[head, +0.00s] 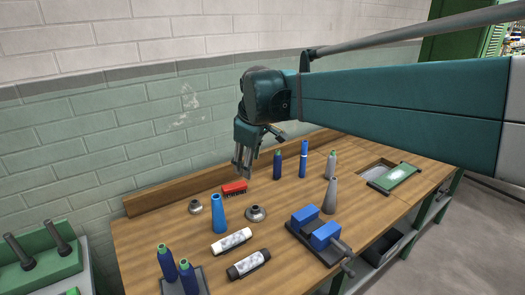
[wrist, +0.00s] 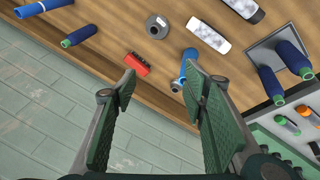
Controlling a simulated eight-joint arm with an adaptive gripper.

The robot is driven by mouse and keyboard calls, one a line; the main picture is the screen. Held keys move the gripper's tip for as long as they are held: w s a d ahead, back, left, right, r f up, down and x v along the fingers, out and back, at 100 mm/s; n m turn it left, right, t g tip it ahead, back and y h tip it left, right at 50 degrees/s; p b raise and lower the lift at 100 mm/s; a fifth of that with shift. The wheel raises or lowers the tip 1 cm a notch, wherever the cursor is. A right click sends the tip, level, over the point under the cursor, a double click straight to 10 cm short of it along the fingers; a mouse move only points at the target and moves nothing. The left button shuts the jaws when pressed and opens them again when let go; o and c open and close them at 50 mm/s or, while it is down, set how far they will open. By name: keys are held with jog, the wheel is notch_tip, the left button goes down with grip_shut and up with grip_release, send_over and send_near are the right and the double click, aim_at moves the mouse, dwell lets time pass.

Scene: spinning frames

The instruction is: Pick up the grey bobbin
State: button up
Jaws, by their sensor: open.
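Two grey pieces stand upright on the wooden bench in the head view. One is a plain grey cone (head: 330,196) behind the vise; the other is a slimmer grey bobbin with a green tip (head: 331,164) farther back. I cannot tell for certain which is the grey bobbin. Neither is clearly seen in the wrist view. My gripper (head: 243,168) hangs above the bench's back edge, left of both grey pieces. In the wrist view my gripper (wrist: 162,88) has its fingers wide apart, with nothing between them.
A red brush (head: 235,188), a blue cone (head: 219,213) and metal flanged pieces (head: 256,213) lie below my gripper. A dark blue bobbin (head: 277,165) and a blue-white one (head: 303,159) stand between it and the grey pieces. A blue-jawed vise (head: 317,232) sits in front.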

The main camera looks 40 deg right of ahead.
jog(key=w+d+n+g+p, duration=0.15)
jog(key=w+d, duration=0.25)
jog(key=d, duration=0.4)
jog(key=w+d+n+p, duration=0.2)
jog(key=w+d, duration=0.3)
jog(key=d, duration=0.4)
jog(key=n+g+y+p, duration=0.1)
jog(key=n+g+p, duration=0.2)
jog(key=n+p, duration=0.45)
send_over(331, 163)
jog(key=w+d, duration=0.1)
jog(key=d, duration=0.1)
jog(key=shift+m, duration=0.4)
notch_tip(331, 163, down, 13)
jog(key=shift+a+r, duration=0.1)
notch_tip(331, 163, down, 9)
jog(key=shift+a+r, duration=0.15)
jog(key=shift+r, duration=0.05)
jog(key=shift+f, duration=0.4)
jog(key=shift+f, duration=1.3)
